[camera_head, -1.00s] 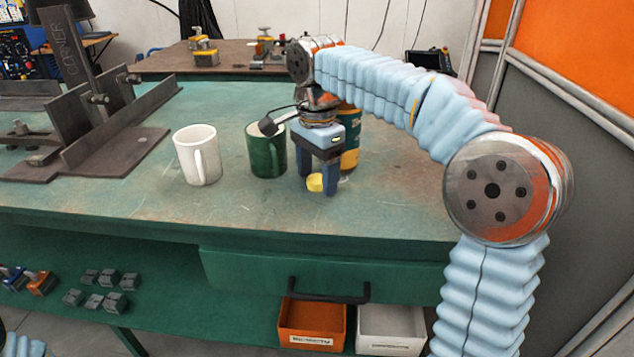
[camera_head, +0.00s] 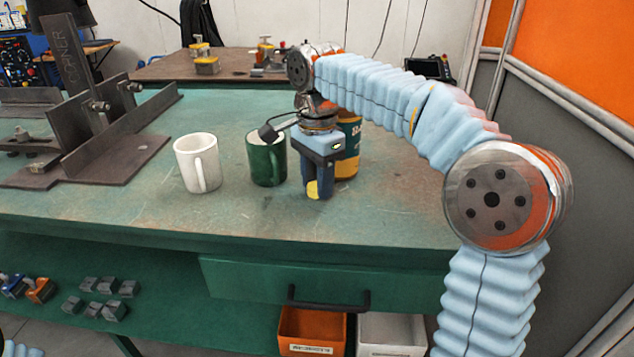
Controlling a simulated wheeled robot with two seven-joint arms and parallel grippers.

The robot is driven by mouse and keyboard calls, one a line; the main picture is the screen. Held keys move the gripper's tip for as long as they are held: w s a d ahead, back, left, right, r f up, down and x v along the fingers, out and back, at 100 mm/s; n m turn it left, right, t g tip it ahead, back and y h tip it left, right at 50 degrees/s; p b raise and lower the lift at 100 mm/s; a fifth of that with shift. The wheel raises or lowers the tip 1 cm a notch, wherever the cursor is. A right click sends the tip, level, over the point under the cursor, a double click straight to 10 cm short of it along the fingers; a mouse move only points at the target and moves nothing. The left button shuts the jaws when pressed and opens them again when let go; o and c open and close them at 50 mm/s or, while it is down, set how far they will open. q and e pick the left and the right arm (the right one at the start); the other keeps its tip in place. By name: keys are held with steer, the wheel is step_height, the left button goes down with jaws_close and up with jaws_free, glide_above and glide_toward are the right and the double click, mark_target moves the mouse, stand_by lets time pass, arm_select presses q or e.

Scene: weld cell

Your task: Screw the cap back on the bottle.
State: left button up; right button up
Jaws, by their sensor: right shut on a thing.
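My right gripper (camera_head: 319,189) points down, low over the green workbench, to the right of the green mug. It is shut on the small yellow cap (camera_head: 312,190), which shows at its fingertips. I cannot tell whether the cap touches the benchtop. A green and yellow container (camera_head: 349,145), which looks like the bottle, stands upright just behind the gripper. Its top and left side are hidden by my right arm and gripper, so its opening does not show. My left gripper is not in view.
A green mug (camera_head: 264,163) stands close left of the right gripper, and a white mug (camera_head: 192,164) stands further left. A steel corner fixture (camera_head: 92,150) fills the bench's left side. The benchtop (camera_head: 400,215) is clear in front and to the right.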

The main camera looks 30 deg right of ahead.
step_height(320, 180, up, 3)
steer(key=shift+p, duration=0.35)
steer(key=s+a+r, duration=0.6)
steer(key=s+r, duration=0.4)
steer(key=s, duration=0.2)
steer(key=shift+s+a, duration=0.25)
